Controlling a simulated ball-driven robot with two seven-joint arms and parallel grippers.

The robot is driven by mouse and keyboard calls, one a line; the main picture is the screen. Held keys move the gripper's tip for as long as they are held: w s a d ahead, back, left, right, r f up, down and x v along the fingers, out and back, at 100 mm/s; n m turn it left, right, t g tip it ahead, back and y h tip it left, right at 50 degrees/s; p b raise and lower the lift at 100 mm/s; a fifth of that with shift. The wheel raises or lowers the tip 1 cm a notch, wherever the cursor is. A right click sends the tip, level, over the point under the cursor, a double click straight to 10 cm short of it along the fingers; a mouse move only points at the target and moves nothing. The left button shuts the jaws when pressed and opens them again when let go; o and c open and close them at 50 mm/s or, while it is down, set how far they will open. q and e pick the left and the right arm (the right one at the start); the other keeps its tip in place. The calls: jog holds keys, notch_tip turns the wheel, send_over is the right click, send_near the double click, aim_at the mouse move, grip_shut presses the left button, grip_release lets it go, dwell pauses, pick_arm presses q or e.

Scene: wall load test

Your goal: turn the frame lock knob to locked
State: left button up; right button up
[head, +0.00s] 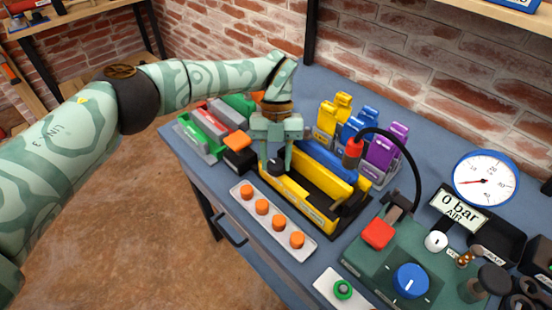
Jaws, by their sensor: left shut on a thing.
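A yellow frame (297,201) with a black base sits near the front edge of the blue bench, with a blue piece (328,163) along its back. A dark round knob (277,167) is at the frame's left end; I take it for the frame lock knob. My left gripper (277,167) points down over it, with its pale green fingers closed around the knob. The fingers hide part of the knob, and I cannot read its lock position. My right gripper is not in view.
A strip with orange knobs (273,225) lies in front of the frame. A green control box (400,260) with a blue dial (411,281), a gauge (485,180) and a black hose (412,165) stand right. Coloured clamps (382,150) stand behind. Red and green holders (213,128) sit left.

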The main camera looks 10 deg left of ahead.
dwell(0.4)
pick_arm(q)
jog(key=o, duration=1)
jog(key=b+v, duration=0.4)
jog(key=v, duration=1.2)
jog(key=shift+w+d+r+b, duration=0.1)
jog(key=shift+d+r+b, duration=0.05)
jog(key=shift+b, duration=0.2)
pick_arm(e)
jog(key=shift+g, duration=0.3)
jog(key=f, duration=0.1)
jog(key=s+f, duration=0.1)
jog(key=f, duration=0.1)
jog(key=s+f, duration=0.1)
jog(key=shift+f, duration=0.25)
